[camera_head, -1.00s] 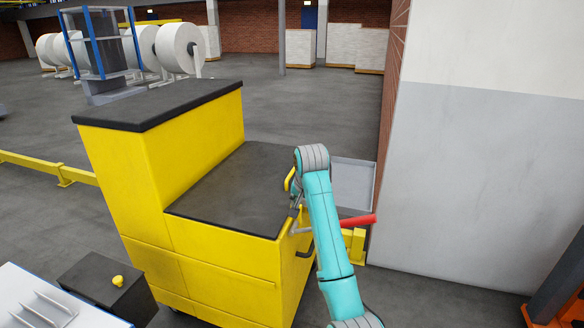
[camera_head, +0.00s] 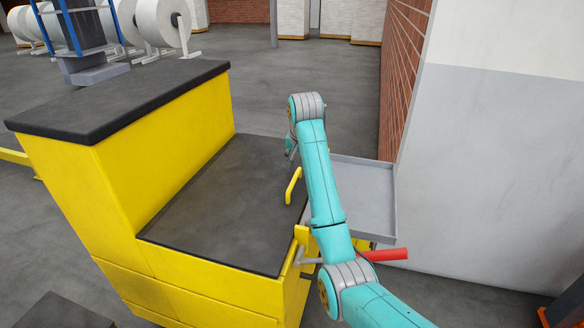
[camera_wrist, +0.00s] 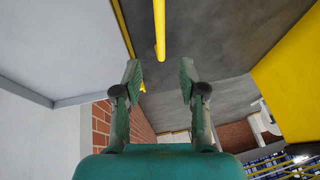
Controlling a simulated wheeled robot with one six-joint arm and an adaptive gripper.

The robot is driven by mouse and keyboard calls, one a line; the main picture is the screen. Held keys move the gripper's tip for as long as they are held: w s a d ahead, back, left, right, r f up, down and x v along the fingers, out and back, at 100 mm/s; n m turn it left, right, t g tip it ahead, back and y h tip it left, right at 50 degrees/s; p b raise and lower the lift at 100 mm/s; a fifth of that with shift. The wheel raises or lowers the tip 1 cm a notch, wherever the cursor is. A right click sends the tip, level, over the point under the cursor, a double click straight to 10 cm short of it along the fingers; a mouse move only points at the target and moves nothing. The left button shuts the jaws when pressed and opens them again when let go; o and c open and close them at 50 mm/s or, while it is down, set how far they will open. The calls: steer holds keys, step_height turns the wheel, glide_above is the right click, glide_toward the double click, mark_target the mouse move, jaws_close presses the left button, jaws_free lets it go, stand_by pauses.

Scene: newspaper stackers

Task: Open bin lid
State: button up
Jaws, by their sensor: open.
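The yellow bin (camera_head: 165,175) has a low dark lid (camera_head: 215,210) with a yellow handle (camera_head: 293,186) near its right edge. My gripper (camera_head: 291,147) is small and partly hidden by my arm in the head view, just beyond the handle's far end. In the wrist view my gripper (camera_wrist: 160,76) is open and empty, with its two green finger pads apart. The yellow handle (camera_wrist: 159,28) shows ahead, lined up with the gap between the fingertips. I cannot tell whether it touches them. The lid (camera_wrist: 215,40) looks flat and shut.
A grey tray (camera_head: 365,200) sits right of the lid, behind my arm. A red bar (camera_head: 385,254) sticks out below it. A grey and white wall (camera_head: 490,170) stands close on the right. Paper rolls (camera_head: 160,18) stand far back. The floor behind the bin is open.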

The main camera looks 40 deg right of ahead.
mark_target(295, 178)
steer(key=x, duration=1)
steer(key=shift+w+d+f, duration=0.2)
steer(key=shift+w+f, duration=0.1)
jaws_close()
